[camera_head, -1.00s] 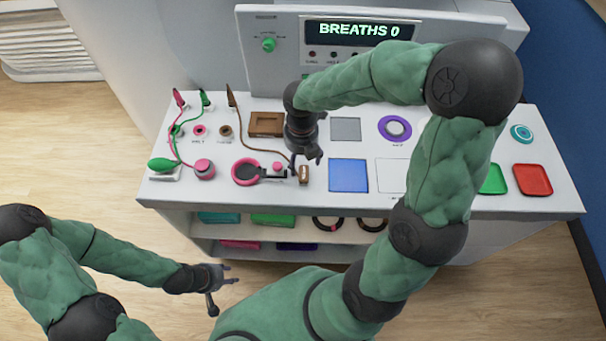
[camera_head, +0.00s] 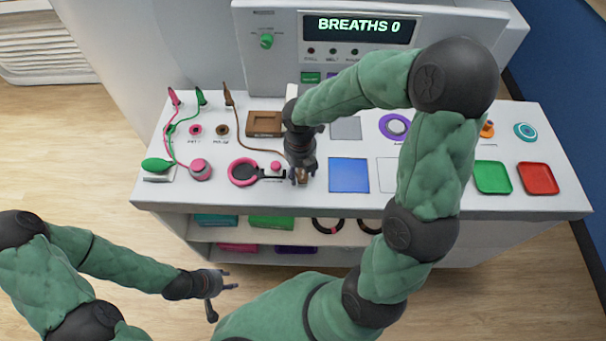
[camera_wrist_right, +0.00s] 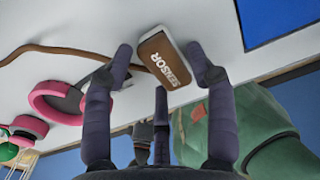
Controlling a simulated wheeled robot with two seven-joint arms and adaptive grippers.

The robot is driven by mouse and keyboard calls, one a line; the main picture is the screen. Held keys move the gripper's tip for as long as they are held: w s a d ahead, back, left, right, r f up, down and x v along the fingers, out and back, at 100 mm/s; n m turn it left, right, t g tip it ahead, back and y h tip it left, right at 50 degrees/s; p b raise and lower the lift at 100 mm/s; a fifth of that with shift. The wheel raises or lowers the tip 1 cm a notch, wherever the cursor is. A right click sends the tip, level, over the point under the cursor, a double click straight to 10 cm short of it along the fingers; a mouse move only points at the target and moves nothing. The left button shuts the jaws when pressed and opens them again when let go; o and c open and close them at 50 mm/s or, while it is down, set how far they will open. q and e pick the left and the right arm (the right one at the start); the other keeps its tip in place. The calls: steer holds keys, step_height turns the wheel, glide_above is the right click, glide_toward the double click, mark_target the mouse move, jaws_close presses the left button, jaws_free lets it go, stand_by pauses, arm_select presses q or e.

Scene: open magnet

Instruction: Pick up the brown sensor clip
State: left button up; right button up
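The brown sensor clip (camera_wrist_right: 165,60), with a white edge and the word SENSOR, lies on the white counter near its front edge. In the head view it is partly hidden under my right gripper (camera_head: 302,176). In the right wrist view the fingers of my right gripper (camera_wrist_right: 160,66) are spread, with one fingertip on each side of the clip and a third finger below. I cannot tell whether they touch it. A brown cable runs from the clip's area to the left. My left gripper (camera_head: 222,282) is open and empty, low in front of the counter.
A pink ring with a black handle (camera_head: 243,172) lies just left of the clip, and a blue square (camera_head: 349,175) lies to its right. A brown tray (camera_head: 265,124) stands behind. Pink and green cables lie at the left. Green (camera_head: 492,177) and red (camera_head: 537,178) trays stand right.

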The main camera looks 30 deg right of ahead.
steer(key=c, duration=0.6)
